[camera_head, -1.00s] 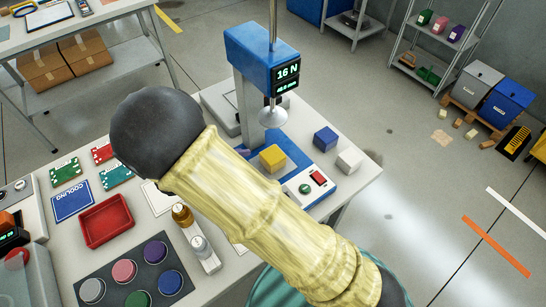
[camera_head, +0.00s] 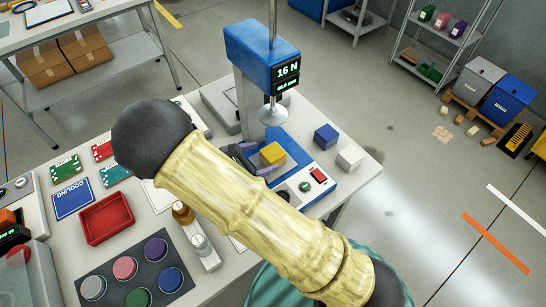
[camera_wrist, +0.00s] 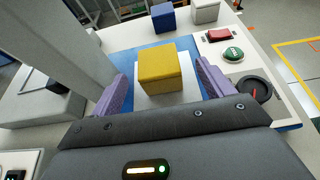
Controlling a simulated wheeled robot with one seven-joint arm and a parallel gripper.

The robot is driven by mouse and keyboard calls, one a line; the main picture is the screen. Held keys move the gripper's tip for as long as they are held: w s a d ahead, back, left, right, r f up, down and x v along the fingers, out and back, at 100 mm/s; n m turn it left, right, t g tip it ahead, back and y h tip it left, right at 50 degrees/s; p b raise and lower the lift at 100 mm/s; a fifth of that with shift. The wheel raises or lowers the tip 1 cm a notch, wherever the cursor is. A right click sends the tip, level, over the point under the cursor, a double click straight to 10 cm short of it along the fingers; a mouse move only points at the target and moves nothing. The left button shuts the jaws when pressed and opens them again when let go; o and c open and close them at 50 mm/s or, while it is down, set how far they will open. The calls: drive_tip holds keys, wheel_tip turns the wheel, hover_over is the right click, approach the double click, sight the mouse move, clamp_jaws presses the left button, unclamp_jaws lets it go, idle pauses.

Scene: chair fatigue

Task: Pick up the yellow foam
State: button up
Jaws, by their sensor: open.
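The yellow foam (camera_head: 272,154) is a small cube resting on the plate of the blue press, below its round metal foot. In the wrist view the yellow foam (camera_wrist: 165,72) sits on a pale square pad, between and a little beyond the fingertips. My gripper (camera_head: 258,159) is open, with one purple-padded finger on each side of the foam. The wrist view shows both purple pads of my gripper (camera_wrist: 160,90), with gaps between them and the foam. My arm hides part of the table in the head view.
The press (camera_head: 262,60) has a column and a foot (camera_head: 272,115) above the foam; its display reads 16 N. A blue cube (camera_head: 326,137) and a white cube (camera_head: 349,157) stand to the right. A panel with a red switch (camera_head: 319,175) and green button is in front.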

sight(270, 153)
drive_tip(key=shift+w+d, duration=0.1)
drive_tip(key=shift+w, duration=0.05)
drive_tip(key=shift+p+x, duration=0.7)
drive_tip(key=shift+x, duration=1.9)
drive_tip(key=shift+w, duration=0.15)
drive_tip(key=c, duration=1.1)
